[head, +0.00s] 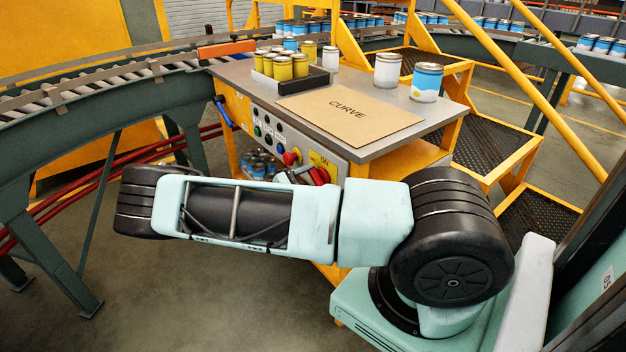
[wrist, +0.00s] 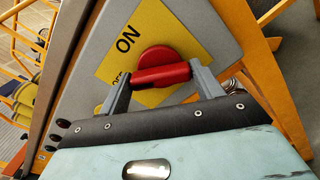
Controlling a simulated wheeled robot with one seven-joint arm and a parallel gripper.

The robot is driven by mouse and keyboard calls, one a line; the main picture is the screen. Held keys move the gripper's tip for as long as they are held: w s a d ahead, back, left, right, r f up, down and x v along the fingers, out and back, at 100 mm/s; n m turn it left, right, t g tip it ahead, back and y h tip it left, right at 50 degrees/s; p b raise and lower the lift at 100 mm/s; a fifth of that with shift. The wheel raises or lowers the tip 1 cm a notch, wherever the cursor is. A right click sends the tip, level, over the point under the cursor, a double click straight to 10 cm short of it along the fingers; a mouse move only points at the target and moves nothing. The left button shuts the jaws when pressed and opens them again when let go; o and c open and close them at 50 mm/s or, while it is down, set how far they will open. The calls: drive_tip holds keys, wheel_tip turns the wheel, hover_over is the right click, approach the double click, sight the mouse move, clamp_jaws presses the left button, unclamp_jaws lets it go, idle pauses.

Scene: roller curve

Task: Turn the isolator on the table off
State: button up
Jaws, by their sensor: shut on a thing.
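The isolator is a red rotary knob (wrist: 158,57) with a bar handle (wrist: 160,76) on a yellow plate (wrist: 122,58). The plate reads "ON", and a second word, apparently "OFF", is partly covered. The isolator is on the front panel of the table (head: 232,72); its red handle also shows in the head view (head: 320,176). My gripper (wrist: 163,84) is shut on the handle, one finger at each end of the bar. In the head view my gripper is largely hidden behind my forearm. I cannot tell which label the handle points at.
Indicator lights and buttons (head: 266,135) line the panel left of the isolator. On the tabletop are a cardboard piece marked CURVE (head: 345,112), a tray of yellow cans (head: 285,68) and loose cans (head: 426,82). A roller conveyor (head: 95,87) curves behind. Yellow-railed steps stand right.

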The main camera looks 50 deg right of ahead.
drive_tip(key=shift+a+f+n+p, duration=0.1)
drive_tip(key=shift+n+p, duration=0.55)
drive_tip(key=shift+n, duration=2.85)
drive_tip(key=o, duration=1)
drive_tip(key=b+v, duration=0.2)
drive_tip(key=v, duration=1.5)
drive_tip(key=shift+a+b, duration=0.25)
drive_tip(key=shift+b, duration=0.15)
